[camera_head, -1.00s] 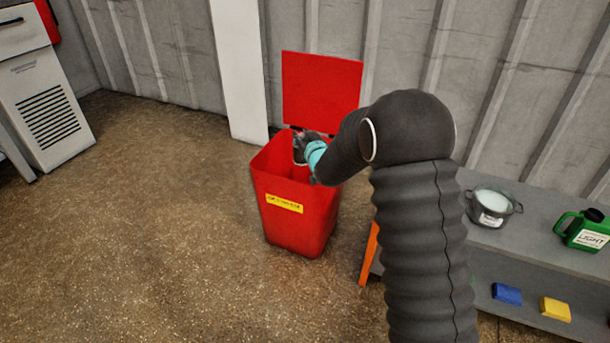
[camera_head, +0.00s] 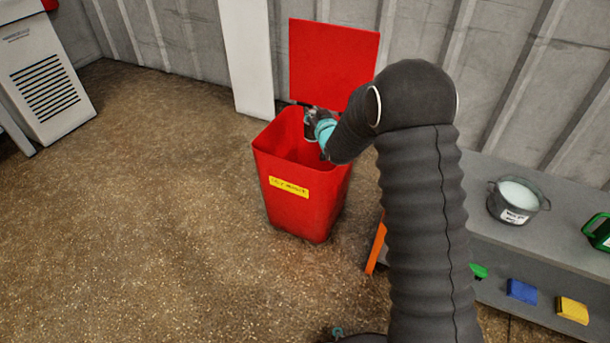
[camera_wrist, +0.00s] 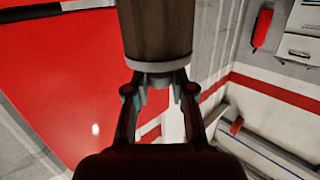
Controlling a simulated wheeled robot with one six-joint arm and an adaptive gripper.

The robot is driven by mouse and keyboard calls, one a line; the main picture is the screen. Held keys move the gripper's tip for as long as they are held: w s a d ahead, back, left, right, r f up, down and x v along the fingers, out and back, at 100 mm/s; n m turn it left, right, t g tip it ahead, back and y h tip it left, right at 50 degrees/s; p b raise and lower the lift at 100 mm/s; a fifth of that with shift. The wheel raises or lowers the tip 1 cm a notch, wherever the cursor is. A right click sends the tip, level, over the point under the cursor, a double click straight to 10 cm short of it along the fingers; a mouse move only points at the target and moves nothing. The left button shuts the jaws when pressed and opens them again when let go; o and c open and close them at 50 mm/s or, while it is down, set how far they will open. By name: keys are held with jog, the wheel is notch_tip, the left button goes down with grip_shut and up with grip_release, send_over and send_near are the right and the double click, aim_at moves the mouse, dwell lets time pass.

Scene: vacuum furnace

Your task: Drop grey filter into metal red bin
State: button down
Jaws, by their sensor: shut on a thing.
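The red bin (camera_head: 300,212) stands on the floor by the wall, with its lid (camera_head: 333,62) raised at the back and a yellow label on its front. My gripper (camera_wrist: 160,92) is shut on the end of a grey-brown cylindrical filter (camera_wrist: 156,30) with a pale end band, seen in the wrist view. In the head view my gripper (camera_head: 311,122) is over the back right part of the bin's opening, close to the lid. The filter is small and hard to make out there. My arm covers part of the lid's right side. The bin's bottom is hidden.
A grey shelf unit (camera_head: 585,268) stands at the right. It bears a metal pot (camera_head: 518,200), a green container (camera_head: 599,233), and blue and yellow blocks. An orange leg (camera_head: 376,247) is between it and the bin. A white cabinet (camera_head: 45,85) is at far left. The left floor is clear.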

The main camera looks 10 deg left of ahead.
jog(key=shift+f, duration=0.5)
jog(key=c, duration=0.9)
grip_release()
jog(key=shift+r, duration=0.1)
notch_tip(320, 180, up, 10)
jog(key=shift+a+f, duration=0.1)
